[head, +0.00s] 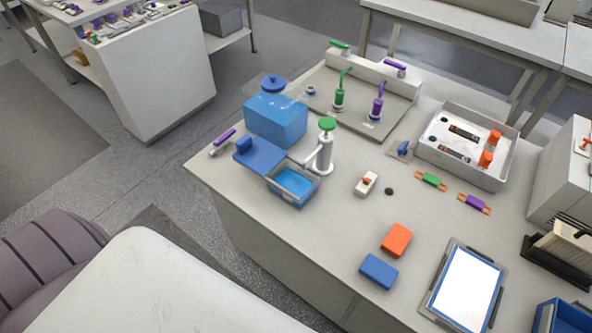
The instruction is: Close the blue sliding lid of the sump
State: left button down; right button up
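The sump (312,191) is a small grey open-topped box at the table's left front edge, with bright blue inside. Its blue sliding lid (265,157) lies to the upper left of the opening, with a raised blue block at its far left end. The lid is slid back, and most of the opening is uncovered. Neither of my grippers is in view.
A blue tank (276,122) stands just behind the lid. A white dispenser with a green knob (326,125) stands close behind the sump. A white switch box (366,184) sits to its right.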

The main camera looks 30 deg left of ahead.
aim_at(261, 157)
jog(key=u, duration=1.2)
